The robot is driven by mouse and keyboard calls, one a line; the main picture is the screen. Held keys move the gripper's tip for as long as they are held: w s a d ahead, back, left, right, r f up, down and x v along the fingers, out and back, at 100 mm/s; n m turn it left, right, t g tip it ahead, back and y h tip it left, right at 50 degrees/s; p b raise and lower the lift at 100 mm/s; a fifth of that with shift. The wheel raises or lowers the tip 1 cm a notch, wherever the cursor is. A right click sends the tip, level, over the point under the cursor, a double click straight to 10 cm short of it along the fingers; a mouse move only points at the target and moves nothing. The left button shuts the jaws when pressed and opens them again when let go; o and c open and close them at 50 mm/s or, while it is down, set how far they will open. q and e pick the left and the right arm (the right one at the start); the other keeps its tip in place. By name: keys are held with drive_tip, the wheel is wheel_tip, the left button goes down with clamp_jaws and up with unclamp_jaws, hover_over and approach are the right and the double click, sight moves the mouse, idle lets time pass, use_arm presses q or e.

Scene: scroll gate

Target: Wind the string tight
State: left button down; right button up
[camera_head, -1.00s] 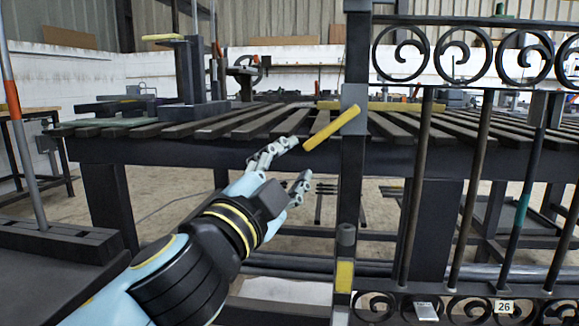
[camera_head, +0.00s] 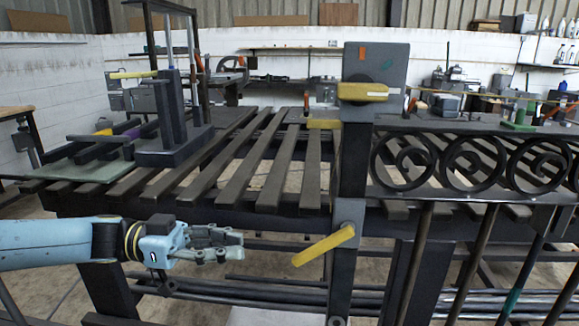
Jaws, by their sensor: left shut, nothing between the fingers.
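I cannot make out any string. A dark gate with scroll ironwork (camera_head: 440,163) stands at the right. Its post carries a yellow lever (camera_head: 322,246) on a small grey plate, sloping down to the left. Higher on the post is a grey box (camera_head: 391,60) with a second, level yellow handle (camera_head: 362,91). My left gripper (camera_head: 238,246) comes in from the left, its fingers together and empty, pointing right. It is left of the sloping lever and apart from it, at about the same height in the picture. My right gripper is not in view.
A slatted table (camera_head: 236,182) stands behind the gripper and gate. A dark upright frame (camera_head: 174,125) stands on its left part. Dark bars (camera_head: 250,292) lie low under the table. Open space shows between my gripper and the gate post.

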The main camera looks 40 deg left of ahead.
use_arm(q)
drive_tip(key=a+r+p, duration=0.3)
drive_tip(key=a+r, duration=0.1)
drive_tip(key=r, duration=0.1)
approach(315, 248)
wheel_tip(315, 248, up, 5)
drive_tip(key=w+d, duration=0.2)
drive_tip(key=d, duration=0.1)
drive_tip(key=shift+m+g+y, duration=0.4)
drive_tip(key=shift+g, duration=0.1)
drive_tip(key=d+f, duration=0.1)
drive_tip(key=w+d+f+b, duration=0.1)
drive_tip(key=f, duration=0.1)
drive_tip(key=shift+w+d+f, duration=0.15)
drive_tip(key=shift+f, duration=0.15)
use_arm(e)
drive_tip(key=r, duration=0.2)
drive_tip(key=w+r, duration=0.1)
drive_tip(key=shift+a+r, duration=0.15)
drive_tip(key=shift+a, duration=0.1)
